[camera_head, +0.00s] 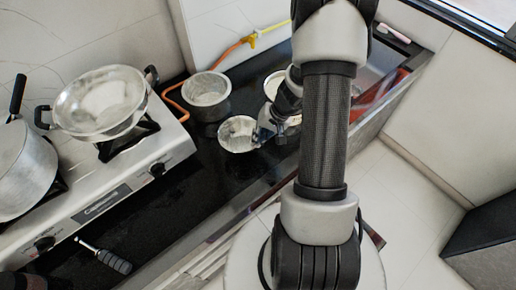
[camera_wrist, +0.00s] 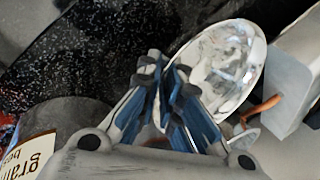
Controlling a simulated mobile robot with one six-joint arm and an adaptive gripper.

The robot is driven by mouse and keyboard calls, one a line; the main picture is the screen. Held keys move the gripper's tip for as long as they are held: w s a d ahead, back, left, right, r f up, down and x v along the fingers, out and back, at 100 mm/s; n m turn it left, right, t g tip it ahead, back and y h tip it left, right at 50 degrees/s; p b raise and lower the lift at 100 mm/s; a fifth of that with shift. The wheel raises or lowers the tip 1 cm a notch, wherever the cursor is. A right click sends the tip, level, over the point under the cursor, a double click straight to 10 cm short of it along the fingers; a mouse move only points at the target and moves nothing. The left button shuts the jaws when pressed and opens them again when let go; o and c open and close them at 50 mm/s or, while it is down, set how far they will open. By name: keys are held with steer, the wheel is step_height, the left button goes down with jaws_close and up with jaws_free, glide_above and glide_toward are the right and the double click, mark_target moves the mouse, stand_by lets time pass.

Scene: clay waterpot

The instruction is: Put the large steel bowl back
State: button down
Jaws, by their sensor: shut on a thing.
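A shiny steel bowl (camera_head: 236,134) is at the near end of my gripper (camera_head: 262,136), over the black counter. The bowl (camera_wrist: 228,66) is tilted in the wrist view, its inside showing. The blue-padded fingers of my gripper (camera_wrist: 165,82) are shut on its rim, at its left side. I cannot tell whether the bowl touches the counter. My forearm hides part of the counter behind the gripper.
A steel pot (camera_head: 207,97) stands just left of the bowl. A two-handled pan (camera_head: 100,100) and a saucepan (camera_head: 22,168) are on the stove (camera_head: 125,185). An orange hose (camera_head: 172,98) runs behind. A labelled container (camera_wrist: 50,140) is close to the gripper. The front counter is mostly clear.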

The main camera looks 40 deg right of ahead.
step_height(320, 180, down, 4)
steer(key=b, duration=0.3)
steer(key=shift+f, duration=0.2)
steer(key=shift+r, duration=0.1)
steer(key=c, duration=2.2)
jaws_free()
steer(key=shift+c, duration=0.2)
steer(key=o, duration=0.5)
steer(key=shift+c, duration=0.2)
